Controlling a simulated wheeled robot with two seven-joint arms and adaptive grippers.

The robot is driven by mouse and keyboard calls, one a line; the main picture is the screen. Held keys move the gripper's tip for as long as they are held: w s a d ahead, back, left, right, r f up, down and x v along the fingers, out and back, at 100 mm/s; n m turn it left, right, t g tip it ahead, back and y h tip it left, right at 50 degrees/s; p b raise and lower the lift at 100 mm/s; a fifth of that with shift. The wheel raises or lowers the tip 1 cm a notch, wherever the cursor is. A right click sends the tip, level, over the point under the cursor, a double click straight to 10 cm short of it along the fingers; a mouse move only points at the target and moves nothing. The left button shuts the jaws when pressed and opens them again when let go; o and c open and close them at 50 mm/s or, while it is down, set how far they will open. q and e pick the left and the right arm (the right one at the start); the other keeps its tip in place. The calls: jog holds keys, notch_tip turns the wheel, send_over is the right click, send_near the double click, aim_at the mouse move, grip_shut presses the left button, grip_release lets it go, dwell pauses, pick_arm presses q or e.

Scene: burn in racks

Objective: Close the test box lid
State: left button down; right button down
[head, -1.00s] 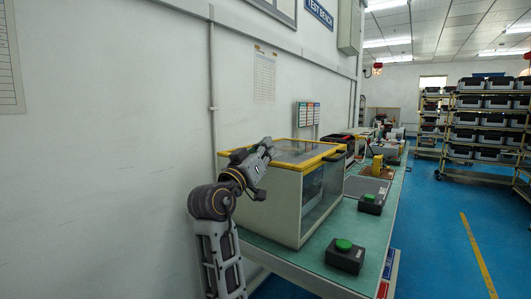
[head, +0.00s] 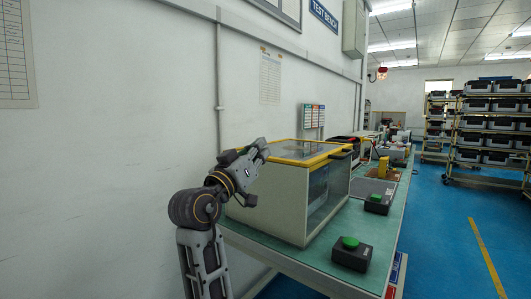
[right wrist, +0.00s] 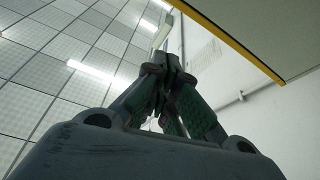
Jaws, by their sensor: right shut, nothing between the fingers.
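The test box (head: 278,203) is a cream box with a glass front, standing on the green bench. Its lid (head: 300,149), a yellow frame with a clear panel, lies flat on top in the head view, with no clear gap visible. My right gripper (head: 261,146) is at the lid's near left corner, by the rim; whether it touches is unclear. In the right wrist view the gripper (right wrist: 168,60) has its fingers together with nothing between them, and a yellow edge (right wrist: 232,42) of the box is beside it, apart in the picture. My left gripper is out of view.
A black button box with a green button (head: 350,252) stands on the bench (head: 310,262) before the test box, with another (head: 377,203) further back. The wall is close on the left. Racks (head: 488,128) stand far right, beyond open blue floor.

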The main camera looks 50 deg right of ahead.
jog(key=shift+b+v, duration=1)
jog(key=shift+v, duration=1.1)
jog(key=shift+w, duration=0.15)
